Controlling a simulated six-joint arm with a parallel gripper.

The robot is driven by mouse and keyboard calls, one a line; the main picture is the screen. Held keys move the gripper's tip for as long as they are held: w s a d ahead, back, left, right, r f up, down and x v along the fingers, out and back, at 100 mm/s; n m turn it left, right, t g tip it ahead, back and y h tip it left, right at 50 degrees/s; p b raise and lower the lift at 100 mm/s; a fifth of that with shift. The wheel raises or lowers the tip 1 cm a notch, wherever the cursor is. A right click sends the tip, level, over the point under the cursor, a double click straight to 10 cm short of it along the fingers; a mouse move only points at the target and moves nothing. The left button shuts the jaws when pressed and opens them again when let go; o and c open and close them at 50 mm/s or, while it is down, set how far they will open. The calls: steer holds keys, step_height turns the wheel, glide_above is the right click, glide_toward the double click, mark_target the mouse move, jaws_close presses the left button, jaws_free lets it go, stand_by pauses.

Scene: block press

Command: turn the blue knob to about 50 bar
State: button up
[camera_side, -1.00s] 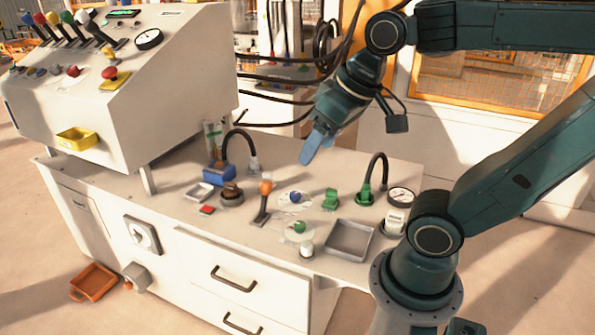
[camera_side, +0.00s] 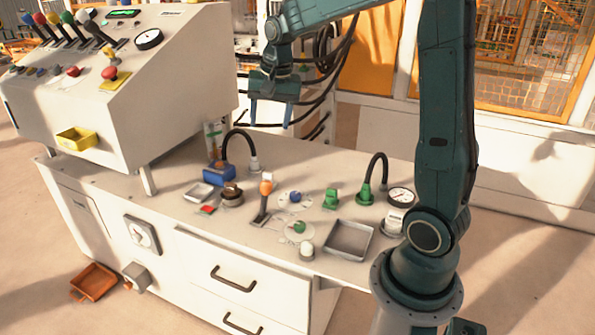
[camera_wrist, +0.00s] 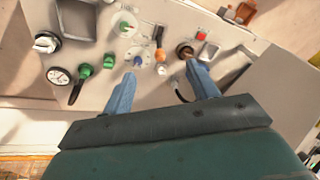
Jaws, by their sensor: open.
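The blue knob (camera_side: 295,197) sits on a pale round dial plate on the bench top, between the orange-tipped lever and a green fitting. In the wrist view the blue knob (camera_wrist: 138,60) shows just beyond the left fingertip. Its pointer and scale are too small to read. My gripper (camera_side: 270,123) is open and empty, with its blue fingers pointing down. It is high above the back of the bench, well clear of the knob. In the wrist view my gripper (camera_wrist: 162,72) has its fingers wide apart. The round gauge (camera_side: 401,196) stands at the bench's right end; its reading is illegible.
An orange-tipped lever (camera_side: 265,190) stands left of the blue knob. A green knob (camera_side: 299,227) is in front of it, a green fitting (camera_side: 331,198) to its right. A grey tray (camera_side: 348,240) lies at the front right. A black hose (camera_side: 376,172) arches up behind.

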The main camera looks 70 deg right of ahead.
steer(key=w+d+f+m+g, duration=0.1)
steer(key=w+d+f+m, duration=0.4)
steer(key=d+f, duration=0.55)
steer(key=m+g+y, duration=0.1)
steer(key=m, duration=0.5)
glide_above(295, 193)
step_height(295, 193, down, 13)
steer(key=shift+r, duration=0.1)
step_height(295, 193, down, 14)
steer(key=shift+r, duration=0.15)
steer(key=c, duration=1)
